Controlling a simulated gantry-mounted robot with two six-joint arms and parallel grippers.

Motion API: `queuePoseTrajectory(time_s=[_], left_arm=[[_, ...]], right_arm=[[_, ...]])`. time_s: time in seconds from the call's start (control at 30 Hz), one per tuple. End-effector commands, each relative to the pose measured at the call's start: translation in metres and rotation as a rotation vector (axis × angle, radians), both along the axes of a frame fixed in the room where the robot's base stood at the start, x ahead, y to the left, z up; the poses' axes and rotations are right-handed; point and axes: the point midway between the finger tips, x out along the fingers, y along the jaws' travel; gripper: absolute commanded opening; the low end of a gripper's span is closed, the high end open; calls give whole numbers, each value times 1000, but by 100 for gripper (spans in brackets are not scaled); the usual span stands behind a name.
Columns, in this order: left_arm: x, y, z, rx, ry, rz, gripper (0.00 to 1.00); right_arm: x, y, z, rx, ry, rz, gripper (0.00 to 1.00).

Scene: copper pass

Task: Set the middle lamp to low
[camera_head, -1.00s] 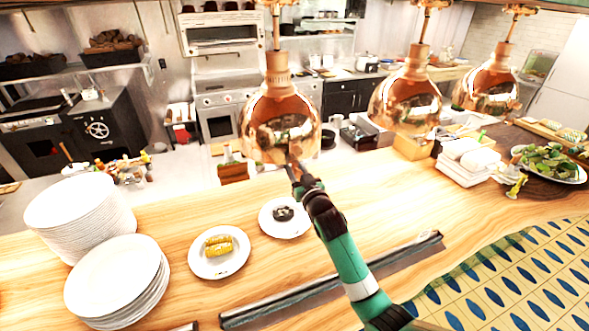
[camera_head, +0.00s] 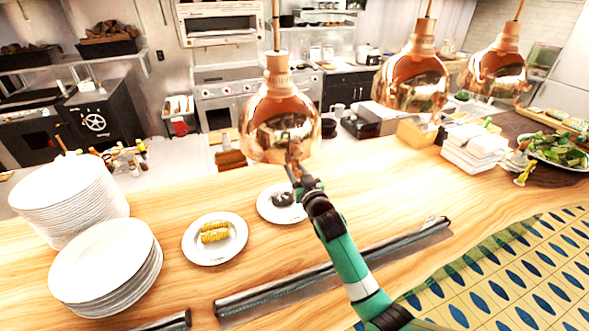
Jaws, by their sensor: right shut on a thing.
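Three copper dome lamps hang on rods over the wooden counter: one nearest at picture centre (camera_head: 270,118), one to its right (camera_head: 408,82) and one farther right (camera_head: 494,74). I cannot tell whether other lamps hang outside the view, so which is the middle one is unsure. My right gripper (camera_head: 295,168) is at the lower front rim of the nearest lamp and shut on it. The fingertips are small and blend with the copper. The nearest lamp hangs lower in the picture than the other two. My left gripper is out of view.
Below stand plate stacks (camera_head: 108,262), a plate with corn (camera_head: 198,248) and a plate with dark food (camera_head: 270,211). A metal rail (camera_head: 335,270) lies along the counter. White dishes (camera_head: 470,150) and a salad plate (camera_head: 560,150) are at the right.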

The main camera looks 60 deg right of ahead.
Motion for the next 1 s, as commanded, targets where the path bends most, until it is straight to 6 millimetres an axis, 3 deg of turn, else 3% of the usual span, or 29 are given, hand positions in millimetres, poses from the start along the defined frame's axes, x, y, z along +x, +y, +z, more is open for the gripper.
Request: queuePoseTrajectory(time_s=[0.1,0.13,0.27,0.67,1.0], left_arm=[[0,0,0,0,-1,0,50],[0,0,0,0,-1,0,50],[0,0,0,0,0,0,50],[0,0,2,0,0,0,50],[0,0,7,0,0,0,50]], right_arm=[[-1,0,-8,13,17,-2,0],[-1,0,-9,14,17,-2,37],[-1,0,-7,11,14,-2,60],[-5,4,-3,6,9,-1,61],[-58,51,-4,7,10,1,61]])
